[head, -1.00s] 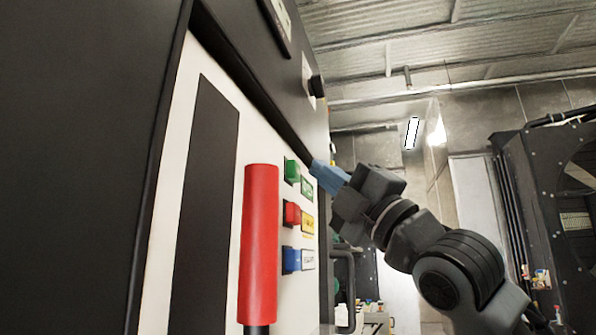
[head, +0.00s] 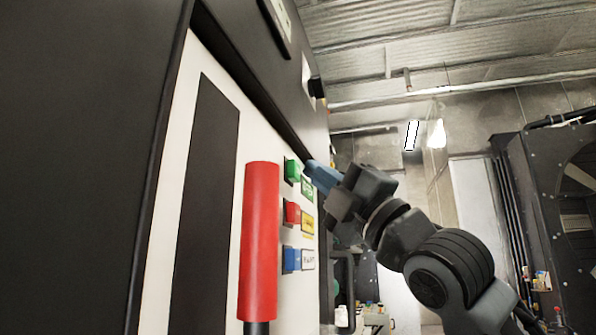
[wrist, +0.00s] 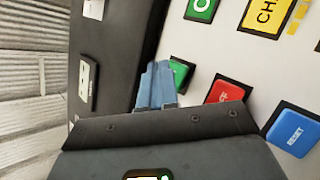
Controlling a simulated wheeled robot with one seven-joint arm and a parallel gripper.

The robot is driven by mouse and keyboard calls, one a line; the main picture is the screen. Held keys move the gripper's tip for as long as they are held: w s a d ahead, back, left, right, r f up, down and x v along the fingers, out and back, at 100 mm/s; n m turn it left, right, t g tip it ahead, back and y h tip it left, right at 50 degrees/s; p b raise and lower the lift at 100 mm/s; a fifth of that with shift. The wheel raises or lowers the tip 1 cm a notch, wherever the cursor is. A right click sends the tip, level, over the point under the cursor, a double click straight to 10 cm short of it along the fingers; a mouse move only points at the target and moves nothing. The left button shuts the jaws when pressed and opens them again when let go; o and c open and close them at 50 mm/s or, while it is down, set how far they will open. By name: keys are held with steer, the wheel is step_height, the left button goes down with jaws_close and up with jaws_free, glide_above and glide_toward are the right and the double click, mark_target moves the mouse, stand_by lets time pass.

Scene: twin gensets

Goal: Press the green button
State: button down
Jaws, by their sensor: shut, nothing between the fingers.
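The green button (head: 292,171) is the top one in a column on the white panel, and it also shows in the wrist view (wrist: 180,74). My gripper (head: 311,166) is shut, with its blue fingers to the right of the green button in the head view. In the wrist view the blue fingertips (wrist: 155,70) lie just left of the green button and overlap its edge. I cannot tell whether they touch it. Below the green button are a red button (head: 291,213) and a blue button (head: 291,259), each with a label beside it.
A large red handle (head: 260,240) stands out from the panel left of the buttons. A dark overhanging cabinet section (head: 270,60) runs above the panel. Another dark machine (head: 550,200) stands at the far right, with open space between.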

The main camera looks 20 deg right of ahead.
steer(key=shift+w+a, duration=0.25)
steer(key=shift+a, duration=0.1)
stand_by(0.7)
steer(key=shift+d, duration=0.1)
steer(key=shift+s+d+b, duration=0.55)
steer(key=shift+d, duration=0.05)
steer(key=shift+s+d+b, duration=0.5)
steer(key=shift+s+d, duration=0.25)
steer(key=shift+d, duration=0.3)
steer(key=shift+s+d+b, duration=0.5)
steer(key=shift+s+d, duration=0.2)
steer(key=shift+d, duration=0.3)
